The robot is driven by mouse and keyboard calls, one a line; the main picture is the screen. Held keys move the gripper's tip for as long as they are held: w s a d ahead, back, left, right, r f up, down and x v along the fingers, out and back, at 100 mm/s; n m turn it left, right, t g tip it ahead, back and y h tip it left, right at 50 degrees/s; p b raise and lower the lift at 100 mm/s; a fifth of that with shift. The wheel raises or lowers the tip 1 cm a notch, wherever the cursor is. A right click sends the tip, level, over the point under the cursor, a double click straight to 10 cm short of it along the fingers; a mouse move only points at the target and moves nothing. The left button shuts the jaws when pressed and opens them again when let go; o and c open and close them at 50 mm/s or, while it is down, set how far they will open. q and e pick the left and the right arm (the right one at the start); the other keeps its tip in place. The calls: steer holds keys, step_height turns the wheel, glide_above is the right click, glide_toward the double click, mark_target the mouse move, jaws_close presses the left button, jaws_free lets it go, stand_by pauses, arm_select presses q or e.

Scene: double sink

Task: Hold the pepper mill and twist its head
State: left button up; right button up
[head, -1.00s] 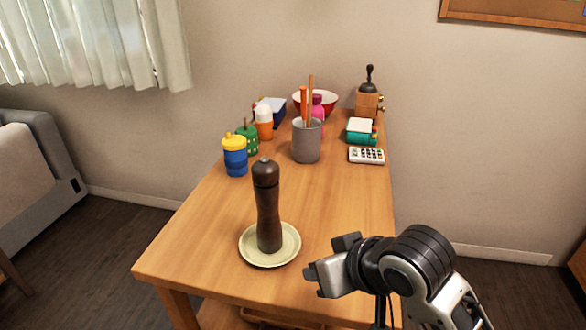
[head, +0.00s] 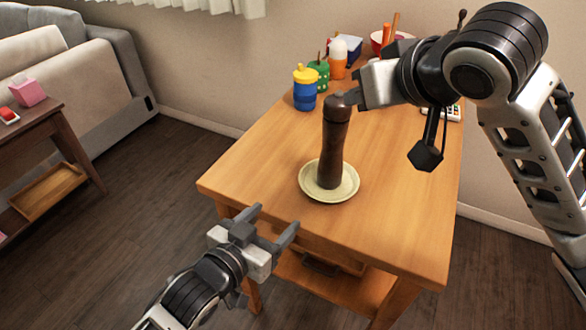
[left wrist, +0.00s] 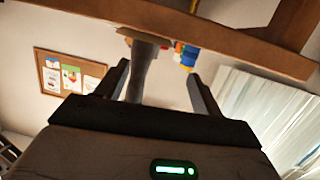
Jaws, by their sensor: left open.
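The dark brown pepper mill (head: 334,150) stands upright on a pale green plate (head: 312,190) on the wooden table. My left gripper (head: 276,217) is open and empty, in front of the table's near-left edge and apart from the mill. In the left wrist view, which is upside down, the mill (left wrist: 141,72) shows beyond and between the open fingers (left wrist: 158,85). My right gripper (head: 352,95) is at the mill's head (head: 340,102), from the right. One finger shows beside the head; whether the jaws close on it is hidden.
A blue and yellow cup (head: 305,88), a green container (head: 319,72) and an orange and white bottle (head: 338,60) stand at the back left. My right arm covers much of the back right. The table's front (head: 390,235) is bare. A dark side table (head: 45,130) stands left.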

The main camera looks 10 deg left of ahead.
mark_target(339, 131)
arm_select(q)
steer(key=w+d+r+m+t+h, duration=0.2)
steer(key=w+d+r+h, duration=0.15)
steer(key=r, duration=0.55)
steer(key=shift+y, duration=0.35)
steer(key=x, duration=1.5)
steer(key=shift+w+d+f, duration=0.1)
steer(key=shift+w+f, duration=0.05)
steer(key=shift+f, duration=0.1)
steer(key=c, duration=1.2)
steer(key=o, duration=0.3)
steer(key=shift+c, duration=1.1)
